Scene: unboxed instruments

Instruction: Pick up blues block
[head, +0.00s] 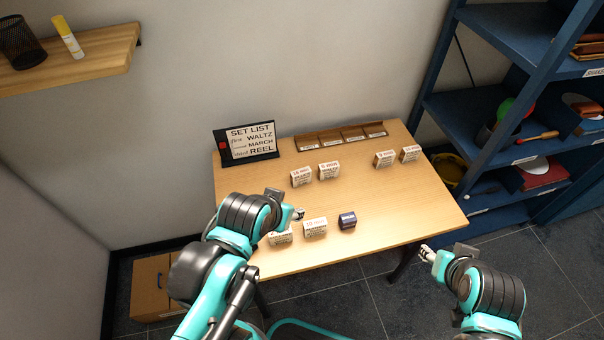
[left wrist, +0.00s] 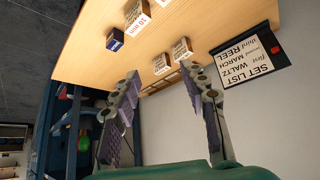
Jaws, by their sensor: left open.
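The small dark blue block (head: 347,220) stands near the front edge of the wooden table (head: 400,205), right of two white labelled blocks. It also shows at the upper left of the left wrist view (left wrist: 115,39). My left gripper (head: 288,204) is above the table, left of the blue block and apart from it. In the left wrist view, the fingers of my left gripper (left wrist: 160,76) are spread with nothing held between them. My right gripper (head: 428,253) is off the table's front right side, away from the blocks; its finger opening is unclear.
White labelled blocks stand at the front (head: 315,228), back middle (head: 329,171) and back right (head: 384,159). Behind them are a set list sign (head: 250,143) and a slotted wooden rack (head: 340,137). Blue shelving (head: 485,110) is at right. The table's middle is clear.

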